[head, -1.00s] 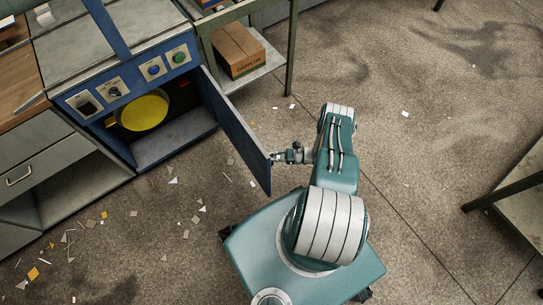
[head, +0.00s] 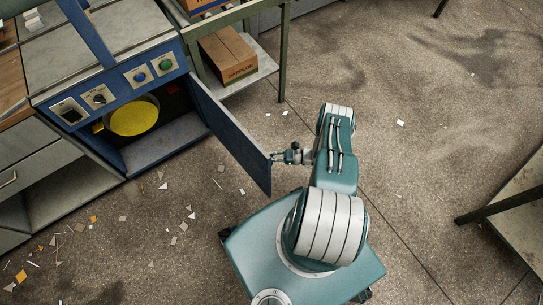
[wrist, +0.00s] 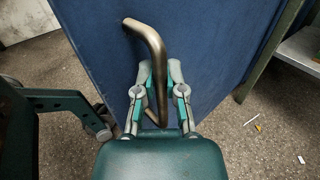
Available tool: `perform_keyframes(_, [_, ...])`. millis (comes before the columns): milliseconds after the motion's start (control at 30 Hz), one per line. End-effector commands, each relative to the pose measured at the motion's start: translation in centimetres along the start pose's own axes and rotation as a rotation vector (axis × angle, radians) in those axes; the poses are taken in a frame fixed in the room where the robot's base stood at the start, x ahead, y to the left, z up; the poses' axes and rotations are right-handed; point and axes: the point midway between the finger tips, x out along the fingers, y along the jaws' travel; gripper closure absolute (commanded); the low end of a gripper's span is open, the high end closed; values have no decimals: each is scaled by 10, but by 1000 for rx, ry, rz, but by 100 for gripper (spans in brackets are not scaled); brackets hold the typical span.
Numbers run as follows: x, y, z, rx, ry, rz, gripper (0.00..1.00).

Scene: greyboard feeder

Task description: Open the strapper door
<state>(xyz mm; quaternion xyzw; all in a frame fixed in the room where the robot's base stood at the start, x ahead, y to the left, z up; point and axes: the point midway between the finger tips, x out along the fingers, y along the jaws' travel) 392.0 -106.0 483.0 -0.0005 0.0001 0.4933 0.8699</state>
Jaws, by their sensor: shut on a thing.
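The blue strapper door (head: 232,135) stands swung out from the strapper (head: 120,95), with the opening behind it exposed. A yellow round part (head: 135,116) shows inside. In the wrist view the door's blue face (wrist: 205,40) fills the middle, with a bent bronze-coloured bar handle (wrist: 149,38) on it. My gripper (wrist: 158,78) is shut on the lower part of the handle, whose lower end shows between the fingers. In the head view my gripper (head: 279,157) is at the door's outer edge.
A metal shelf stand (head: 283,60) with a cardboard box (head: 229,56) stands behind the door. Paper scraps (head: 160,215) lie on the floor at the left. A table (head: 510,200) is at the right edge.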

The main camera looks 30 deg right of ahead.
Motion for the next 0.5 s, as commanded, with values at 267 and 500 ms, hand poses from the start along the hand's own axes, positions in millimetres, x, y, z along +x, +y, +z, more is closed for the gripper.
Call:
perform_keyframes(267, [-1, 0, 0, 0, 0, 0, 50])
perform_keyframes(500, [-1, 0, 0, 0, 0, 0, 50])
